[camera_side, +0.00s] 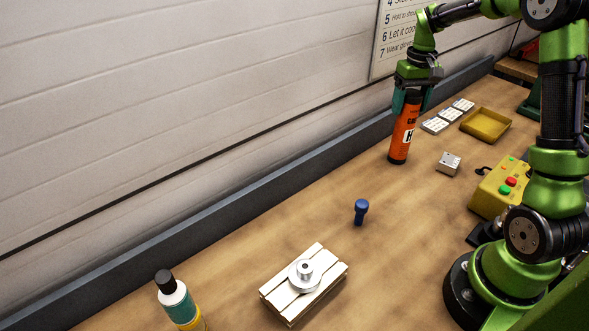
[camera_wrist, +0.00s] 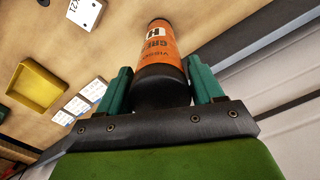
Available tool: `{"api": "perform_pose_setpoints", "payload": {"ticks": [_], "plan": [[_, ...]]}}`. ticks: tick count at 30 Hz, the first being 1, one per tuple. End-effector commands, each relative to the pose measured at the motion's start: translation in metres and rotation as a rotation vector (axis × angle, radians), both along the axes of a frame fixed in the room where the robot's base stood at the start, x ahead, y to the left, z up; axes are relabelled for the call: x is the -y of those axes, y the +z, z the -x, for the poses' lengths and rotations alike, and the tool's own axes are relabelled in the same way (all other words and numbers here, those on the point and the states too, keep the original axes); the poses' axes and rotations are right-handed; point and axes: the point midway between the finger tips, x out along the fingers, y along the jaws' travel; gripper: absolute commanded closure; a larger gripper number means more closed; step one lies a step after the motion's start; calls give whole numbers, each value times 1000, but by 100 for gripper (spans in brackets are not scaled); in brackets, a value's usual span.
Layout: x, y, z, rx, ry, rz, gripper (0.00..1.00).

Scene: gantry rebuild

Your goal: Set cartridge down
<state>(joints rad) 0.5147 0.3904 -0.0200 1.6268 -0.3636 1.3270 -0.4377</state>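The cartridge (camera_side: 403,128) is an orange cylinder with black ends and dark lettering. It is upright near the back ledge in the side view, its lower end at or very close to the tabletop; I cannot tell if it bears on it. My gripper (camera_side: 411,99) is above it, pointing down, with its teal fingers on either side of the upper end. In the wrist view the cartridge (camera_wrist: 157,47) lies between the fingers of my gripper (camera_wrist: 158,68), which appear to touch its black end on both sides. The far end is partly out of clear view.
A silver block (camera_side: 448,163), white labelled cards (camera_side: 436,125) and a yellow tray (camera_side: 487,124) are to the right. A yellow button box (camera_side: 497,190) is nearer my base. A blue peg (camera_side: 361,211), a wooden pallet (camera_side: 320,290) with a metal part and a bottle (camera_side: 178,303) are in front.

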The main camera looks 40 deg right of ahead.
Motion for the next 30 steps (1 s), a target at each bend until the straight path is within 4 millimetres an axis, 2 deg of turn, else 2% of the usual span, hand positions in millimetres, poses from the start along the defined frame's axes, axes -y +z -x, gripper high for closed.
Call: {"api": "perform_pose_setpoints", "payload": {"ticks": [1, 3, 11, 14, 17, 24, 30], "plan": [[0, 0, 0, 1, 0, 0, 25], [0, 0, 0, 1, 0, 0, 18], [0, 1, 0, 0, 1, 1, 18], [1, 8, -1, 2, 2, 3, 18], [1, 22, -1, 4, 1, 3, 18], [0, 75, -1, 6, 1, 4, 18], [0, 109, -1, 2, 1, 2, 18]]}}
